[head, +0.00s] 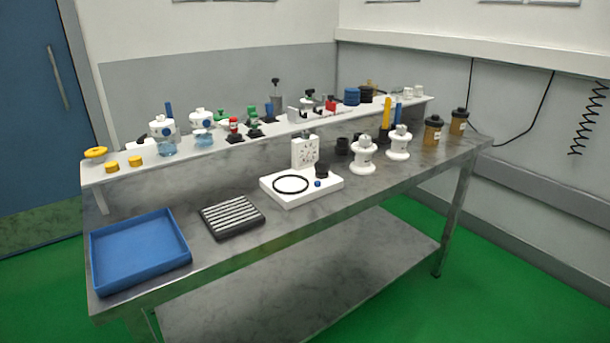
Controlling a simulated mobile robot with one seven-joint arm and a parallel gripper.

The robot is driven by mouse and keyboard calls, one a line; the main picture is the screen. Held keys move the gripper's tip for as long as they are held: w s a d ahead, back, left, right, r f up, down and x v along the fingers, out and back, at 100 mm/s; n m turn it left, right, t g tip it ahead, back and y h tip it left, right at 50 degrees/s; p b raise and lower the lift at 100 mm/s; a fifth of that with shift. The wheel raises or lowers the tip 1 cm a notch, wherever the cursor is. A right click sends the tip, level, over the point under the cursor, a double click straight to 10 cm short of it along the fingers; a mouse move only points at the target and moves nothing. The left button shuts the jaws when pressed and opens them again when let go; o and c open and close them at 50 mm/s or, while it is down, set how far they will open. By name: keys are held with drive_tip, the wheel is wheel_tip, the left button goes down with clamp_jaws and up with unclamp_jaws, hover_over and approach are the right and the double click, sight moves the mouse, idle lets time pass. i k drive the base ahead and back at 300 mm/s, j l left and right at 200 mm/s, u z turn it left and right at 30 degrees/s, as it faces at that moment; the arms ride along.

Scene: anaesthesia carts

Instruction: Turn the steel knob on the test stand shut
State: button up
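What looks like the test stand (329,185) is a white block near the middle of the steel bench. It has an upright white panel (305,152) with small dark marks at its back. A black ring (291,184), a small blue ball (317,183) and a black round part (322,170) are on the block. I cannot make out a steel knob for certain, nor whether one is open or shut. My gripper is not in view.
A blue tray (140,252) and a dark ribbed rack (232,216) lie left on the steel bench (330,210). White vaporizer-like bodies (362,154) and brown-amber jars (433,131) stand right. A raised shelf behind holds many small parts. Green floor in front is clear.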

sight(305, 135)
drive_tip(key=i+l, duration=0.2)
drive_tip(key=l, duration=0.2)
drive_tip(key=i+l, duration=0.2)
drive_tip(key=l, duration=0.2)
drive_tip(key=i+l, duration=0.2)
drive_tip(key=l, duration=0.15)
drive_tip(key=i+l, duration=0.2)
drive_tip(key=l, duration=0.2)
drive_tip(key=u, duration=0.05)
